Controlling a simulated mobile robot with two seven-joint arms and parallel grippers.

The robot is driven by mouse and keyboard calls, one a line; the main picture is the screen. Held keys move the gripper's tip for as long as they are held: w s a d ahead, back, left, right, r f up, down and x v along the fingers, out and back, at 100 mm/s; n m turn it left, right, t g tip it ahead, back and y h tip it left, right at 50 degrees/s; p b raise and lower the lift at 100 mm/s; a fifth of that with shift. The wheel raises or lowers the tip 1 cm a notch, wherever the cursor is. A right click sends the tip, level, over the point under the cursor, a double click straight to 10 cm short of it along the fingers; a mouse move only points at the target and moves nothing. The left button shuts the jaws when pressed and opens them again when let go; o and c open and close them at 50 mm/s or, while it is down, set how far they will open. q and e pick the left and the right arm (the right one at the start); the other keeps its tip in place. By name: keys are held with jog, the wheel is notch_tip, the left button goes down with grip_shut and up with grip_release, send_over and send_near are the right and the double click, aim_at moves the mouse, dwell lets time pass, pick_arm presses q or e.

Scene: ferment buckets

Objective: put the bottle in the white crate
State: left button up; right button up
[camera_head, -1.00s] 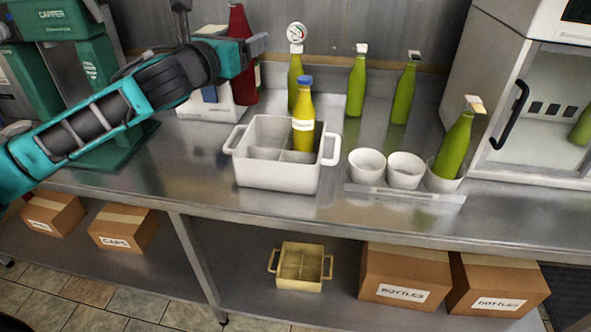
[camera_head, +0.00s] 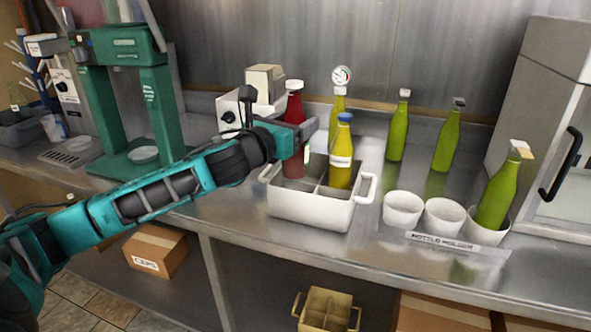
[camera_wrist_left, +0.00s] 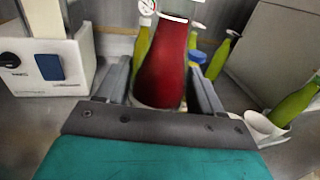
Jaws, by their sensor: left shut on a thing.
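My left gripper (camera_head: 297,138) is shut on a red bottle with a white cap (camera_head: 293,107). The bottle is upright, and its lower part shows at the left compartments of the white crate (camera_head: 308,211). I cannot tell whether its base touches the crate floor. A yellow bottle with a blue cap (camera_head: 341,172) stands in the crate, right of the red one. In the left wrist view the red bottle (camera_wrist_left: 164,68) is between the fingers of the left gripper (camera_wrist_left: 163,88). My right gripper is not in view.
A green bottle with a gauge (camera_head: 338,104) stands behind the crate. Two green bottles (camera_head: 398,130) stand farther right. A bottle holder with white cups (camera_head: 443,217) is right of the crate, with a tilted green bottle (camera_head: 497,195) in one. A white device (camera_head: 236,112) stands behind left.

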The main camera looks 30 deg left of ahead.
aim_at(287, 165)
pick_arm(q)
notch_tip(287, 165, down, 5)
jog(key=shift+r+b, duration=0.2)
jog(key=shift+b, duration=0.3)
notch_tip(287, 165, down, 3)
jog(key=shift+f+b, duration=0.2)
jog(key=shift+b, duration=0.35)
jog(key=shift+f, duration=0.1)
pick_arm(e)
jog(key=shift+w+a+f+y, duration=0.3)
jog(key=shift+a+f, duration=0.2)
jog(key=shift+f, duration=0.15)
pick_arm(q)
jog(key=o, duration=1.1)
jog(key=shift+f, duration=0.2)
jog(key=o, duration=0.4)
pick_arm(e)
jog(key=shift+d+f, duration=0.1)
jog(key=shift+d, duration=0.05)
pick_arm(q)
jog(key=shift+s+r, duration=0.1)
jog(key=shift+r, duration=0.1)
